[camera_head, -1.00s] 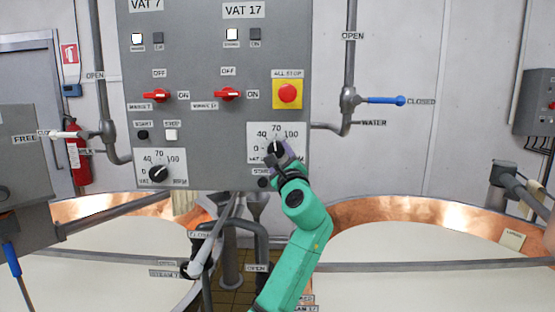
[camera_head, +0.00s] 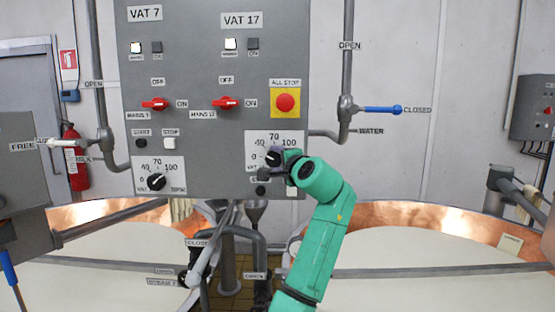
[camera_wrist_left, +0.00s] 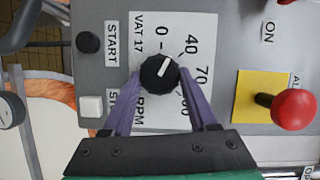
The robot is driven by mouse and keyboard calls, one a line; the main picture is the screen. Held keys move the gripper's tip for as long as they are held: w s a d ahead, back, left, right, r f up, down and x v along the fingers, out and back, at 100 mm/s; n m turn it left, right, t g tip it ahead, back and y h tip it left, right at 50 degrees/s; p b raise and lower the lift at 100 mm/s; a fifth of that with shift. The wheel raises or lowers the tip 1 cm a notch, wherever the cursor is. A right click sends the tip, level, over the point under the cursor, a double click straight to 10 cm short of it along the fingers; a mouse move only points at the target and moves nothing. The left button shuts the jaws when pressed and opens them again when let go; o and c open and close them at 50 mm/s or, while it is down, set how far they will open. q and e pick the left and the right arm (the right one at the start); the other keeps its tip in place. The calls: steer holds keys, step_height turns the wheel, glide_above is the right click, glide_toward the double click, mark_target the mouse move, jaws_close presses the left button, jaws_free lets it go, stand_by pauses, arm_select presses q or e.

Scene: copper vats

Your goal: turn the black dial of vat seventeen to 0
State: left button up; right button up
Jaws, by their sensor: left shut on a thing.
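The black dial of vat 17 (camera_head: 272,156) sits on its white scale plate (camera_head: 286,140) at the lower right of the grey panel. My left gripper (camera_head: 277,160) comes to it from the lower right. In the left wrist view the purple fingers (camera_wrist_left: 160,76) lie on both sides of the black dial (camera_wrist_left: 163,68), shut on it. The fingers partly hide the plate's lower part and the 100. My right gripper is not in view.
The red ALL STOP button (camera_head: 285,102) on its yellow plate is just above the dial. The START button (camera_wrist_left: 89,42) and a white button (camera_wrist_left: 91,106) are close below it. The vat 7 dial (camera_head: 156,181) is to the left. Copper vats (camera_head: 420,215) stand below.

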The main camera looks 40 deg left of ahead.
arm_select(q)
steer(key=n, duration=0.1)
steer(key=n+h, duration=0.1)
steer(key=n+h+p, duration=0.1)
steer(key=n, duration=0.1)
steer(key=shift+r, duration=0.25)
steer(key=shift+a+n, duration=0.1)
steer(key=shift+n, duration=0.2)
steer(key=o, duration=1.4)
steer(key=shift+s, duration=0.1)
steer(key=b+v, duration=0.2)
steer(key=v, duration=0.1)
steer(key=b+v, duration=0.1)
steer(key=shift+s+d+f, duration=0.2)
steer(key=shift+d, duration=0.15)
steer(key=b, duration=0.3)
glide_toward(276, 161)
steer(key=v, duration=0.2)
steer(key=r+v, duration=0.1)
steer(key=v, duration=0.2)
steer(key=shift+r, duration=0.15)
